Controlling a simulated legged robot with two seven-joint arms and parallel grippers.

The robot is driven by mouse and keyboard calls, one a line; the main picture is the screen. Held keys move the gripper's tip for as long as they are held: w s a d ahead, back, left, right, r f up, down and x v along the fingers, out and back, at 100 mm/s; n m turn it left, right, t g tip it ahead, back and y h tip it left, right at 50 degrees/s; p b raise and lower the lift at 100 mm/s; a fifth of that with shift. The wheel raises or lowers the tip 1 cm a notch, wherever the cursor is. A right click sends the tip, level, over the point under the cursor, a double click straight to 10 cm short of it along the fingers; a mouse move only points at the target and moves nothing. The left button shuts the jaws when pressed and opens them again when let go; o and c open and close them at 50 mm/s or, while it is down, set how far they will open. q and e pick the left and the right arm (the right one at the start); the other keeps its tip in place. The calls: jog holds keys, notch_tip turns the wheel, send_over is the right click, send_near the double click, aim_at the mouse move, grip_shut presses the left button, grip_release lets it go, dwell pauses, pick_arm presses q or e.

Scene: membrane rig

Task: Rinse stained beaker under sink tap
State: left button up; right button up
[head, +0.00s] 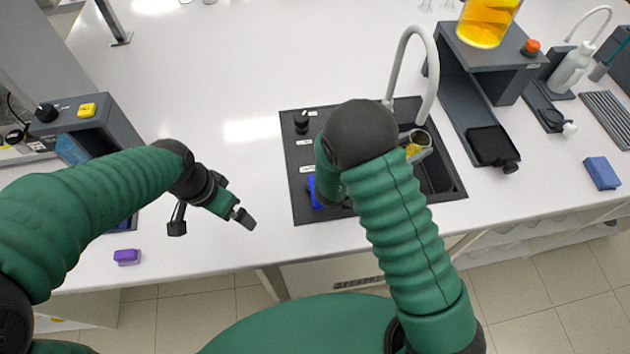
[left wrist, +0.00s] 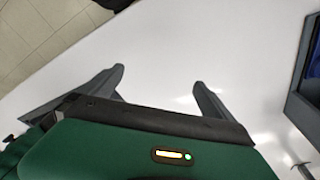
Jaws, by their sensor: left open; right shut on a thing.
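The stained beaker (head: 418,137) tilts over the basin of the black sink unit (head: 455,190), its inside yellowish-brown. The white curved tap (head: 434,70) arches close above it. My right gripper (head: 418,154) is shut on the beaker; the arm hides most of this gripper. I cannot tell whether water runs. My left gripper (head: 212,223) is open and empty over the bare bench, left of the sink. Its spread fingers also show in the left wrist view (left wrist: 159,77), with nothing between them.
A grey stand (head: 490,45) with an orange-filled vessel (head: 487,20) is right of the tap. A blue block (head: 601,173) lies far right and a purple block (head: 127,256) near the front left edge. A blue item (head: 314,190) is on the sink's left part. The bench's middle left is clear.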

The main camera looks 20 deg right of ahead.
pick_arm(q)
jog(key=w+d+r+m+g+h, duration=0.1)
jog(key=w+d+r+m+h, duration=0.2)
jog(key=d+m, duration=0.45)
jog(key=m+g, duration=0.1)
jog(key=m, duration=0.2)
send_near(310, 189)
jog(key=x, duration=0.8)
jog(key=shift+s+d+f, duration=0.1)
jog(key=shift+s+d, duration=0.2)
jog(key=shift+d, duration=0.2)
jog(key=c, duration=1.9)
jog(key=m, duration=0.1)
jog(key=a+m+g, duration=0.1)
jog(key=m, duration=0.1)
jog(key=shift+w, duration=0.3)
